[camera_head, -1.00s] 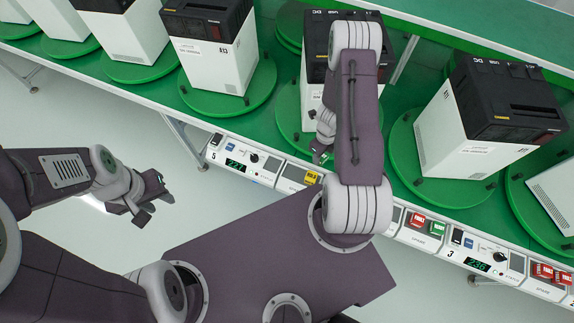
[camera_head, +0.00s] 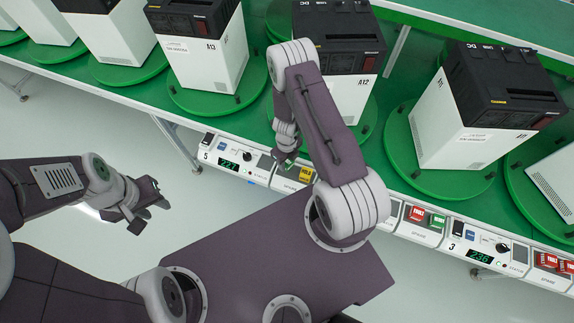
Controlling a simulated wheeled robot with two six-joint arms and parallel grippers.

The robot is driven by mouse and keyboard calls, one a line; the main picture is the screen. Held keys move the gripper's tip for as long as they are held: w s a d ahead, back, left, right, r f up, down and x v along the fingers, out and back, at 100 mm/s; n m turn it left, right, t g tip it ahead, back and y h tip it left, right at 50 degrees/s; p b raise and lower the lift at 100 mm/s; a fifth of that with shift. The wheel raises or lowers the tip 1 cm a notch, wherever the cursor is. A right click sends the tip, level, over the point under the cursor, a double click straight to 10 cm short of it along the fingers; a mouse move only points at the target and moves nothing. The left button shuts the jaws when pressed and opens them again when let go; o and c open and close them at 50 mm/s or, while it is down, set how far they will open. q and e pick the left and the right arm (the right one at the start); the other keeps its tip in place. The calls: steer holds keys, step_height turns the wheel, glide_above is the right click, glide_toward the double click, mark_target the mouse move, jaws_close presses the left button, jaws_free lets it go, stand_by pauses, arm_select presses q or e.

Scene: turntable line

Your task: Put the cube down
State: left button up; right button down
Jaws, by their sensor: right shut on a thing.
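My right gripper (camera_head: 286,156) points down over the front edge of the green line, just above the control strip near the yellow button. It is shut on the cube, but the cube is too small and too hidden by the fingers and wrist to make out. My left gripper (camera_head: 150,212) hangs over the pale floor at the left, with its fingers apart and nothing between them, well away from the line.
White boxes with black tops stand on green turntables: one (camera_head: 202,70) left of my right arm, one (camera_head: 348,85) behind it, one (camera_head: 460,135) to the right. The control strip (camera_head: 235,157) runs along the front edge. A yellow button (camera_head: 305,174) lies close to my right gripper.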

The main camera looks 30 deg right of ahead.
mark_target(286, 165)
step_height(286, 165, down, 4)
steer(key=b, duration=0.3)
steer(key=shift+w+f+b, duration=0.1)
steer(key=shift+f+b, duration=0.1)
steer(key=shift+b, duration=0.1)
steer(key=shift+r, duration=0.25)
steer(key=shift+f, duration=0.25)
steer(key=c, duration=1.1)
jaws_free()
steer(key=shift+r, duration=0.1)
step_height(286, 165, up, 13)
steer(key=p, duration=1.2)
steer(key=shift+p, duration=0.4)
steer(key=shift+f, duration=0.2)
